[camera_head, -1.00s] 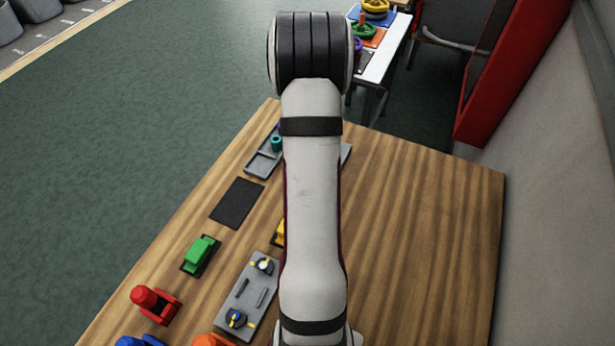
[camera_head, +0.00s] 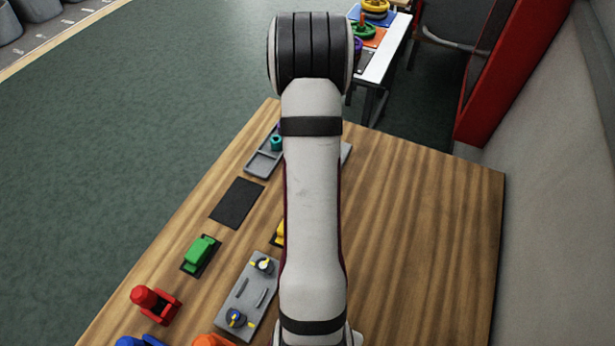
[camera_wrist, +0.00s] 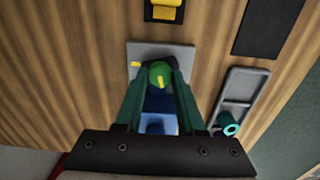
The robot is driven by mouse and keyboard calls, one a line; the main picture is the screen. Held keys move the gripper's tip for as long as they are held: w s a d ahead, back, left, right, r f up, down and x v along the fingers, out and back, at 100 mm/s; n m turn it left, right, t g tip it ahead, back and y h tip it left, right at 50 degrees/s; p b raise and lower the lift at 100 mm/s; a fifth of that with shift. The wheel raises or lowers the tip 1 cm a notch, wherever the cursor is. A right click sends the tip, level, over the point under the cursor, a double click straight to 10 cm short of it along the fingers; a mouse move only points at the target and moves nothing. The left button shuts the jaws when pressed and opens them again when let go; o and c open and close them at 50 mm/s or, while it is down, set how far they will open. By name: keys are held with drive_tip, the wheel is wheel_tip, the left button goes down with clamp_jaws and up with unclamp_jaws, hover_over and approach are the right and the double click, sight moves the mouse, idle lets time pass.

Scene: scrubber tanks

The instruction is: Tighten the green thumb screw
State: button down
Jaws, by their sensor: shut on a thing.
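The green thumb screw (camera_wrist: 160,70) shows in the wrist view as a round green head with a yellow mark. It sits on a grey plate (camera_wrist: 134,50). My gripper (camera_wrist: 158,77) has its two teal fingers on either side of the green head and is shut on it. A yellow marker (camera_wrist: 135,65) lies on the plate just left of the screw. A blue block (camera_wrist: 157,104) shows between the fingers, nearer the camera. The lower part of the screw is hidden. In the head view my arm hides the gripper and the screw.
A grey tray (camera_wrist: 236,84) with a teal cylinder (camera_wrist: 229,124) lies right of the plate. A black mat (camera_wrist: 269,27) and a yellow block (camera_wrist: 163,13) are near. In the head view, a green block (camera_head: 201,251), a red part (camera_head: 153,303) and a knob panel (camera_head: 247,292) stand on the table.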

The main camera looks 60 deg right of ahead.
drive_tip(key=m, duration=0.5)
drive_tip(key=shift+m, duration=0.3)
drive_tip(key=m, duration=1)
drive_tip(key=shift+m, duration=2.5)
drive_tip(key=c, duration=0.5)
unclamp_jaws()
